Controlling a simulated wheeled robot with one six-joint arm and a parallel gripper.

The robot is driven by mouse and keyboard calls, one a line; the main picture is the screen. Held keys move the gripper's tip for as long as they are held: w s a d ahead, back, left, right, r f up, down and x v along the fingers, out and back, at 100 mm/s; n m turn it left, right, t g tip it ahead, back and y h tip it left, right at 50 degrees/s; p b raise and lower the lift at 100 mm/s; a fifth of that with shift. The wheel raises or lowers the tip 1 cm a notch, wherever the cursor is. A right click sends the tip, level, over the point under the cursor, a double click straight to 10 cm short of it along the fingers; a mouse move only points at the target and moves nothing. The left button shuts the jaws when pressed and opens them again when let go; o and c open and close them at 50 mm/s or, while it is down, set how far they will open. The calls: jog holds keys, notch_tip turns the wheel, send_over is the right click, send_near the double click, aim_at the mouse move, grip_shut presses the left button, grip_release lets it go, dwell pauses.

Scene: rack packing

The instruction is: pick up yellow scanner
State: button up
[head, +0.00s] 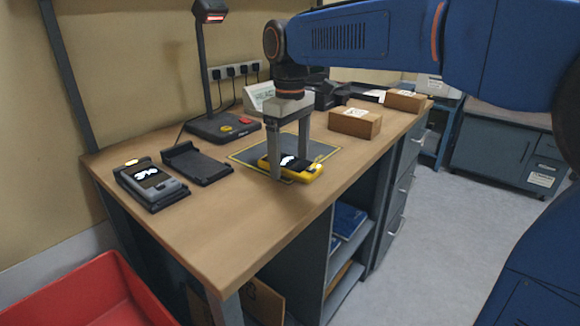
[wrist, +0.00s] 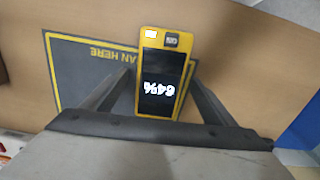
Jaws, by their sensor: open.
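The yellow scanner (head: 306,170) lies flat on the desk, partly over the front edge of the dark scan mat (head: 326,149). Its dark screen faces up, and in the wrist view the scanner (wrist: 160,75) shows "64%" on it. My gripper (head: 291,159) points down over the scanner with its fingers apart. In the wrist view the fingers of my gripper (wrist: 165,85) stand on either side of the scanner's lower part. I cannot tell whether either finger touches it. One finger hides part of the scanner in the head view.
A grey scanner (head: 150,181) sits in a cradle at the left, beside an empty dark cradle (head: 196,163). A lamp-like stand (head: 207,75) rises behind. Cardboard boxes (head: 355,122) (head: 405,101) stand to the right. The desk's front left is clear. A red bin (head: 90,295) is below.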

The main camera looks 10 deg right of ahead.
jog(key=c, duration=1.3)
jog(key=shift+r, duration=0.1)
